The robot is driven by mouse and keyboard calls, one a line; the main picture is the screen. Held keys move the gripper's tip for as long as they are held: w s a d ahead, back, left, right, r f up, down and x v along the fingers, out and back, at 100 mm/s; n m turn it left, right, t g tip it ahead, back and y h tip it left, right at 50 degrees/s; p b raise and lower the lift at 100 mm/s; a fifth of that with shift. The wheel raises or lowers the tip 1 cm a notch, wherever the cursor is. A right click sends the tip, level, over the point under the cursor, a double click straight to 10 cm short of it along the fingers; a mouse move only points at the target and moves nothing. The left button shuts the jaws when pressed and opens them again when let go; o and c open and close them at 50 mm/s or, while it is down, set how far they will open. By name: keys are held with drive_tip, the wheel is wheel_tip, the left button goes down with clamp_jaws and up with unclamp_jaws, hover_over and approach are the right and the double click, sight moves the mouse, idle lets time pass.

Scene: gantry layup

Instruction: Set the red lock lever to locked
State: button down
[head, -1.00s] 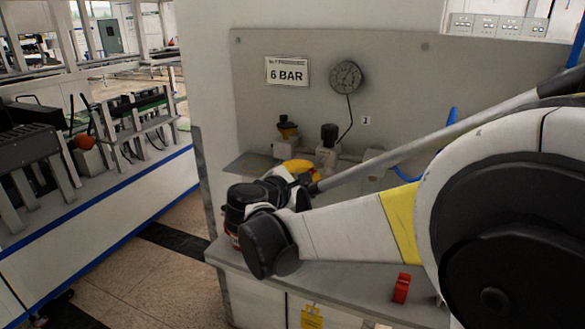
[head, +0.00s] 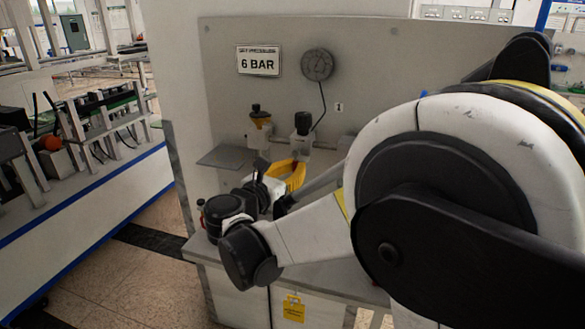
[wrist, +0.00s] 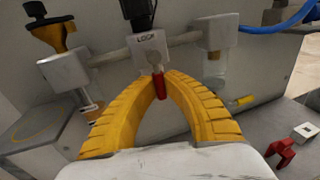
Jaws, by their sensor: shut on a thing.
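The red lock lever (wrist: 161,88) hangs down from a pale block marked LOCK (wrist: 151,44) in the wrist view. My gripper (wrist: 161,76) has yellow ribbed fingers whose tips close on the lever from both sides, near its top. The lever's lower end shows between the fingers. In the head view, my gripper (head: 298,167) is at the pipe fittings just below the black knob (head: 303,123). The lever itself is hidden there by the fingers and wrist.
A gauge (head: 317,64) and a 6 BAR sign (head: 258,60) are on the panel. A yellow-and-black knob (wrist: 48,32) stands left of the lock block. A red clip-like part (wrist: 280,154) lies on the bench at right. A blue hose (wrist: 282,24) runs at upper right.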

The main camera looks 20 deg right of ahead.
drive_tip(key=shift+n, duration=0.3)
drive_tip(key=c, duration=1.5)
unclamp_jaws()
drive_tip(key=shift+o, duration=0.2)
drive_tip(key=v, duration=1.2)
drive_tip(key=shift+s+d+f, duration=0.1)
